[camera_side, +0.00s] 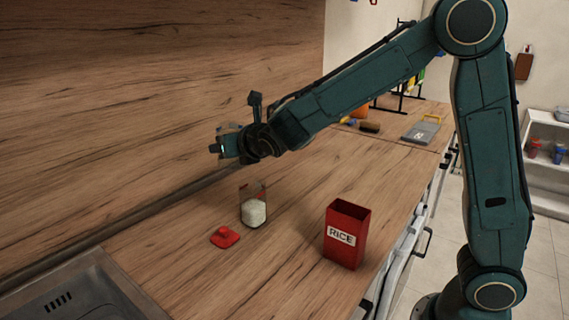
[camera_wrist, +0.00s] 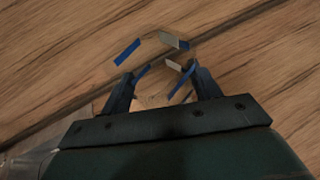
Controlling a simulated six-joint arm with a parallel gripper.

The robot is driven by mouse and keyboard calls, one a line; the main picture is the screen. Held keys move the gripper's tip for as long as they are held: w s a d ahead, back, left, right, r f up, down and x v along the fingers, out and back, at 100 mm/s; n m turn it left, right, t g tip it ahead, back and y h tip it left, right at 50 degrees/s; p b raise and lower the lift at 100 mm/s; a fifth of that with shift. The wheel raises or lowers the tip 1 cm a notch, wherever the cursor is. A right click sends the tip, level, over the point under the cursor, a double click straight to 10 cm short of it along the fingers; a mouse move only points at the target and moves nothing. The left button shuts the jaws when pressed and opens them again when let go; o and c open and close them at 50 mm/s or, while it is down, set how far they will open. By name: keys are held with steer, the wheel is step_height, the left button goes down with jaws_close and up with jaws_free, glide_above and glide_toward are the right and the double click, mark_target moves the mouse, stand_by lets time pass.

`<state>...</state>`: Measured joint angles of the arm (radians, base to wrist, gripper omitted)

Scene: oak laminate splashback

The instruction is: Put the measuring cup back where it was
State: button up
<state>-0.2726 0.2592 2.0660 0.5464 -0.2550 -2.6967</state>
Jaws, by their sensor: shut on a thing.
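My gripper (camera_side: 222,146) is in the air above the counter, near the splashback and higher than the jar. In the wrist view its fingers (camera_wrist: 160,80) are closed on the measuring cup (camera_wrist: 126,52), of which only blue and pale pieces show clearly; the rest looks see-through. In the side view the cup is small and mostly hidden by the gripper, so its tilt and contents cannot be told. A clear jar (camera_side: 253,212) with white rice stands upright and open on the counter. Its red knobbed lid (camera_side: 225,238) lies beside it, on the left.
A red box marked RICE (camera_side: 346,236) stands right of the jar near the counter's front edge. A metal sink (camera_side: 75,293) is at the lower left. The wooden splashback (camera_side: 150,110) rises behind. Counter (camera_side: 185,260) between sink and lid is clear.

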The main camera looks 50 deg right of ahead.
steer(key=s+m+g+h, duration=0.3)
steer(key=s+m+h, duration=0.25)
steer(key=s, duration=0.85)
steer(key=shift+n, duration=0.25)
steer(key=f, duration=1.5)
steer(key=shift+w+a+f, duration=0.25)
steer(key=shift+a+f, duration=0.05)
steer(key=shift+a, duration=0.05)
steer(key=shift+f, duration=1.9)
steer(key=shift+f, duration=0.1)
steer(key=o, duration=1)
steer(key=shift+o, duration=0.2)
steer(key=shift+g, duration=0.3)
